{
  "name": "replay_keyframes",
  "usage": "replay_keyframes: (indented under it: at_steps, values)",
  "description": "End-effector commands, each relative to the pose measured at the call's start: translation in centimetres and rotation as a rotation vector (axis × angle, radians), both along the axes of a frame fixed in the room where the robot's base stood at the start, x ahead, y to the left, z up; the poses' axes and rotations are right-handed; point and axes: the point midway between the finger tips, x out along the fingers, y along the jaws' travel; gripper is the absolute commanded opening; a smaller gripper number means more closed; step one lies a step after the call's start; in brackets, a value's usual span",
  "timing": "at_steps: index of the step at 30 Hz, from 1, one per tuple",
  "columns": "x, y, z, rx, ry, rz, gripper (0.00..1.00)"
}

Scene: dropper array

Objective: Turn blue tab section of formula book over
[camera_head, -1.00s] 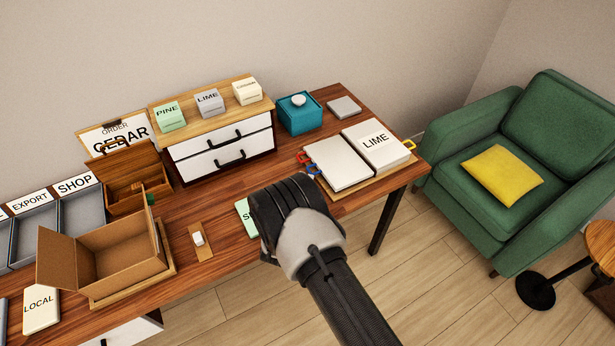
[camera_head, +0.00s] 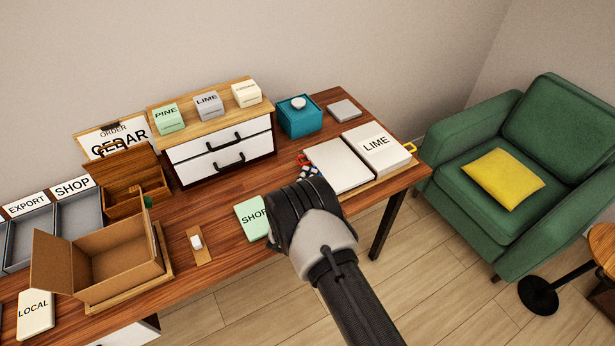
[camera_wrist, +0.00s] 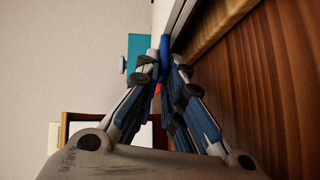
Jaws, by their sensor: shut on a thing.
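The formula book lies open at the right end of the desk, with a blank left page (camera_head: 338,164) and a right page (camera_head: 385,153) reading LIME. A red tab (camera_head: 302,159) sticks out at its left edge and a yellow tab (camera_head: 411,147) at its right edge. My gripper (camera_head: 310,172) is at the book's left edge, below the red tab. In the wrist view my gripper (camera_wrist: 167,68) is shut on the blue tab (camera_wrist: 165,58), which shows between the fingertips. The fingers hide the blue tab in the head view.
A green SHOP card (camera_head: 251,219) lies left of my gripper. A teal box (camera_head: 301,120) and a grey block (camera_head: 344,109) stand behind the book. A drawer unit (camera_head: 222,158), an open carton (camera_head: 110,258) and trays are further left. A green armchair (camera_head: 520,180) stands right of the desk.

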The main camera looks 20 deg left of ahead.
Motion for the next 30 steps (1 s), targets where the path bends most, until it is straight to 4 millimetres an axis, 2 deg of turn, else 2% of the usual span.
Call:
replay_keyframes:
  at_steps: [19,23,30]
  values:
    - [-0.1,0.0,0.4,0.012,0.014,0.000,0.00]
    - [0.0,0.0,1.4,0.038,0.045,0.000,0.00]
    - [0.4,-0.3,5.0,0.140,0.162,-0.001,0.00]
